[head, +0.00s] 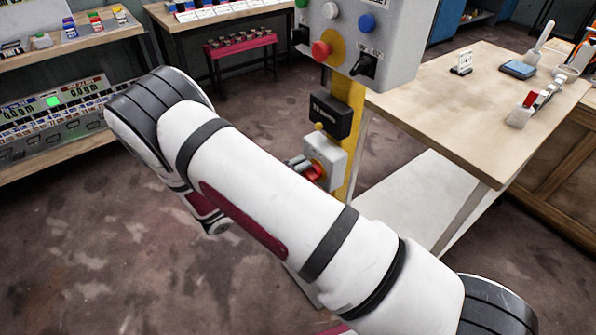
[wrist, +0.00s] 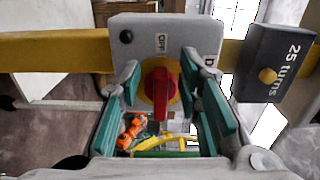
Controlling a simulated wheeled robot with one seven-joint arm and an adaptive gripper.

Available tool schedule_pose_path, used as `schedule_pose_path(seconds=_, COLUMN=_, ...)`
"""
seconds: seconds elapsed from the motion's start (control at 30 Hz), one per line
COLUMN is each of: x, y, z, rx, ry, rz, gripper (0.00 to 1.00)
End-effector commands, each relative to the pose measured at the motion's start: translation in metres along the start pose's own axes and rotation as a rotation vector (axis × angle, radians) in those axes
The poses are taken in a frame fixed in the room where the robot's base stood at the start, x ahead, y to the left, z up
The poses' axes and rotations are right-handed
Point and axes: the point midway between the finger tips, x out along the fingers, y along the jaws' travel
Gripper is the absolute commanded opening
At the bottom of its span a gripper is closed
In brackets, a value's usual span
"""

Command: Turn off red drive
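The red rotary knob (wrist: 160,88) sits on a yellow disc on a grey switch box (wrist: 150,30) with an "OFF" label. In the wrist view the red grip stands upright in the picture. My gripper (wrist: 160,76) is open, its teal-padded fingers on either side of the knob with visible gaps; I cannot tell whether the tips touch the box. In the head view the knob (head: 314,172) and box (head: 338,155) are on the yellow post, low down. My arm hides most of the gripper there; only a grey finger part shows beside the knob.
A dark "25 turns" box (head: 331,115) is above the switch on the post (head: 349,95). A grey control panel (head: 375,30) with a red mushroom button (head: 321,50) is higher up. A wooden table (head: 430,110) stands at right. Floor at left is clear.

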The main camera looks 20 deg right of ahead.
Motion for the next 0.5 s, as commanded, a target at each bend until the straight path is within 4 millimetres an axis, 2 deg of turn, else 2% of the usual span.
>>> schedule_pose_path(seconds=0.17, x=-0.011, y=0.000, z=0.000, rx=0.001, ry=-0.001, rz=-0.001, gripper=0.32)
schedule_pose_path(seconds=0.5, x=-0.077, y=0.001, z=0.000, rx=0.001, ry=-0.003, rz=0.001, gripper=0.32)
